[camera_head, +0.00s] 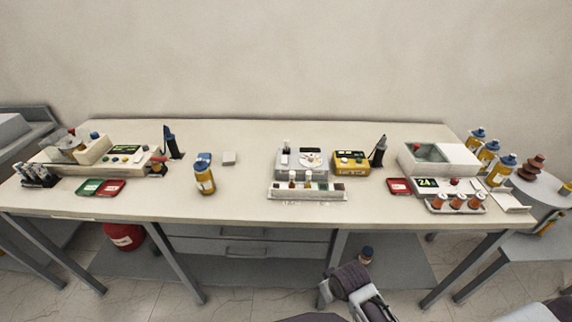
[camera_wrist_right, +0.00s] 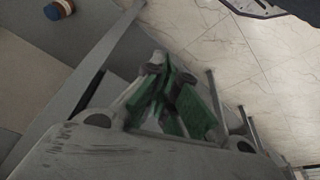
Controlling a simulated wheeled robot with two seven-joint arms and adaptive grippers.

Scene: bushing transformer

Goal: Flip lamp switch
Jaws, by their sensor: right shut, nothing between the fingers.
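I cannot make out which item is the lamp switch. A yellow control box (camera_head: 351,163) with a dark display stands right of the table's middle. A grey-white device (camera_head: 302,161) with a round white part stands just left of it. My right gripper (camera_wrist_right: 160,82) shows in the right wrist view with its green-lined fingers shut and empty, over the floor and low shelf area. My arm shows at the front of the table in the head view, below the tabletop and away from the devices. My left gripper is in no view.
The long table (camera_head: 240,203) has bare stretches between device groups. A yellow bottle (camera_head: 205,180) stands left of the middle. A white box (camera_head: 437,158) and several bottles stand at the right. A small blue-capped bottle (camera_head: 366,254) stands below the table.

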